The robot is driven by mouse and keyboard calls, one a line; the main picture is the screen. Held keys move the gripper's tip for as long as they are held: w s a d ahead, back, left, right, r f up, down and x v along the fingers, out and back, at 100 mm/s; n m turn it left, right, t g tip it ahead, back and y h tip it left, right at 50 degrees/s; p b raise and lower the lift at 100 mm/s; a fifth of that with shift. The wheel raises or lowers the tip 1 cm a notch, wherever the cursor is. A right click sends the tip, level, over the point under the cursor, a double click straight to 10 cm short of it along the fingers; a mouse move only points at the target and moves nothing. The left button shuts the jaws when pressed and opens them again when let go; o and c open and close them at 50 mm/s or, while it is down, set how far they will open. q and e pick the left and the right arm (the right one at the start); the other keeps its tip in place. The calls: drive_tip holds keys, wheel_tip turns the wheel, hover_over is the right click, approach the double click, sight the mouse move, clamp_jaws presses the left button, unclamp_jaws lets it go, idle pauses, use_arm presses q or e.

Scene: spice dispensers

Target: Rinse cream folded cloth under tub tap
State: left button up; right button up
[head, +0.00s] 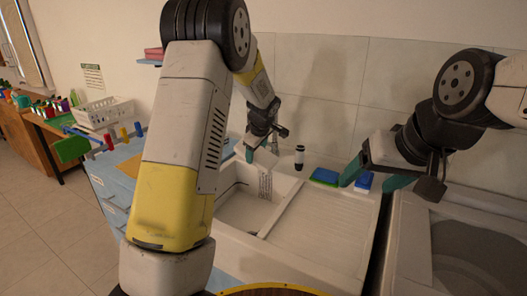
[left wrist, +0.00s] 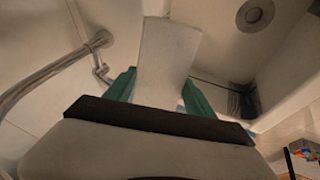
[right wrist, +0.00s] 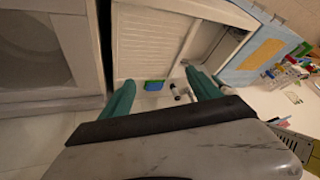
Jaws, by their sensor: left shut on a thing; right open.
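My left gripper (left wrist: 157,82) is shut on the cream folded cloth (left wrist: 168,55), which stands out pale between its teal fingers. In the head view my left gripper (head: 262,148) is over the back of the tub (head: 240,212), and the cloth is hard to make out there. The metal tap pipe (left wrist: 55,72) runs to the left of the cloth in the left wrist view, apart from it in the picture. The tub's round drain (left wrist: 255,12) shows at upper right. I cannot see any water.
A blue and green sponge (head: 325,177) and a dark-and-white bottle (head: 299,157) stand behind the ribbed draining board (head: 325,225), which is clear. A front-loading appliance (head: 455,250) is at right. A white basket (head: 103,111) sits on the left-hand table.

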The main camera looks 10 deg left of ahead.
idle(0.3)
